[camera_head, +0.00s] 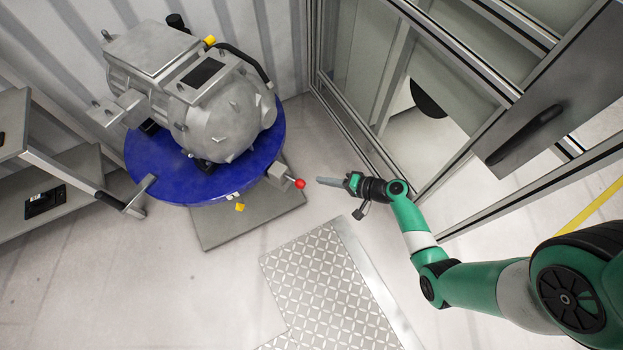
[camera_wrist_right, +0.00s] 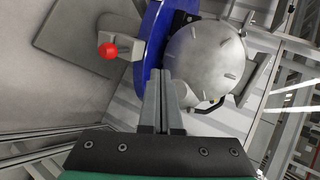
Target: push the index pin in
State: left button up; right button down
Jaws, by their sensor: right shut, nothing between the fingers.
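The index pin has a red ball knob (camera_head: 300,183) and sits in a grey block (camera_head: 279,173) at the right edge of the blue round table (camera_head: 243,187). In the right wrist view the red knob (camera_wrist_right: 108,50) is at the upper left, with its grey block (camera_wrist_right: 130,46) behind it. My right gripper (camera_head: 320,181) is shut and empty, its fingers pointing left toward the knob with a small gap in the head view. In the right wrist view its closed fingers (camera_wrist_right: 162,85) lie to the right of and below the knob. My left gripper is not in view.
A grey drive unit (camera_head: 220,115) stands on the blue table. A handle bar (camera_head: 85,190) reaches out at the table's left. A glass-panelled frame (camera_head: 350,135) stands close behind my right gripper. A tread plate (camera_head: 325,280) lies on the open floor in front.

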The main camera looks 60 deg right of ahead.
pick_arm(q)
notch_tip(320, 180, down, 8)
jog(key=b, duration=0.5)
pick_arm(e)
jog(key=s+d+f+m+h, duration=0.1)
jog(key=s+f, duration=0.5)
jog(key=f, duration=0.6)
jog(key=shift+d+m+g+h, duration=0.35)
jog(key=shift+d+m, duration=0.25)
jog(key=shift+m, duration=0.2)
jog(key=shift+s, duration=0.1)
jog(key=b, duration=0.8)
send_near(304, 186)
jog(key=s+f+x, duration=0.1)
jog(key=x, duration=0.5)
jog(key=shift+w+d+r, duration=0.1)
jog(key=shift+w+r, duration=0.05)
jog(key=shift+w, duration=0.5)
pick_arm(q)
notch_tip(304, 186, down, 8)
